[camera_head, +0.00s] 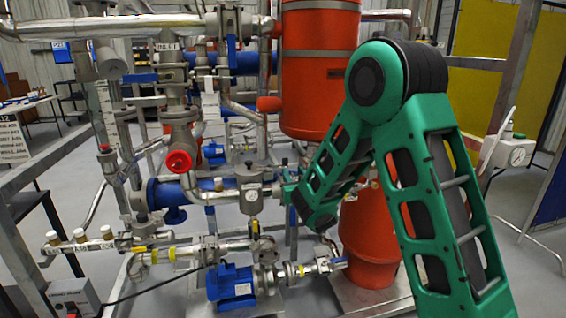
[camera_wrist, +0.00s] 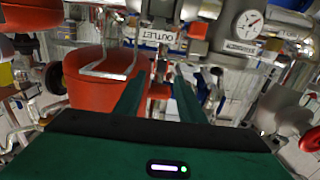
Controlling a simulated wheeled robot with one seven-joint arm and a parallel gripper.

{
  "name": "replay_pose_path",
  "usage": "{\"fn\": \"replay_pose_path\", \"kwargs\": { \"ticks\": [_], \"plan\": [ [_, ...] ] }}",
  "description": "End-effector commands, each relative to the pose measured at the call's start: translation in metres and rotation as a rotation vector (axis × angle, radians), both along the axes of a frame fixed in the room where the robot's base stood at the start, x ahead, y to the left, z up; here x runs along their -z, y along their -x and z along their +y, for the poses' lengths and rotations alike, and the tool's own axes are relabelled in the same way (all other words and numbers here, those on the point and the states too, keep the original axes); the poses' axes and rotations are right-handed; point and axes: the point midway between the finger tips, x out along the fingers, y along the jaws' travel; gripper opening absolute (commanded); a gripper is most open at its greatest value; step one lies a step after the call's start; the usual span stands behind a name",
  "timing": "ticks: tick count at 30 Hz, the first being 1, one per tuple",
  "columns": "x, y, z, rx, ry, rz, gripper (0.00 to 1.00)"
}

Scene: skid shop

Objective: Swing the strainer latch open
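I see nothing clamped.
A tall orange-red tank (camera_head: 318,70) and crowded pipes surround the gripper. A red-ended valve (camera_head: 179,161) is left, and a blue pump (camera_head: 232,284) sits below. The wrist view shows an OUTLET label (camera_wrist: 160,35) and a gauge (camera_wrist: 250,22).

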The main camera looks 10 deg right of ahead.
Motion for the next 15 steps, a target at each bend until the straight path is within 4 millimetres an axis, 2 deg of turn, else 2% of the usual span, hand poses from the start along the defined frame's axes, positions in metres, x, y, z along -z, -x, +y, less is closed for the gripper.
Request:
{"fn": "replay_pose_path", "kwargs": {
  "ticks": [5, 15],
  "plan": [
    [-0.001, -0.015, 0.003, -0.005, -0.002, -0.01, 0.36],
    [-0.001, -0.073, 0.003, -0.005, -0.002, -0.009, 0.36]
  ]
}}
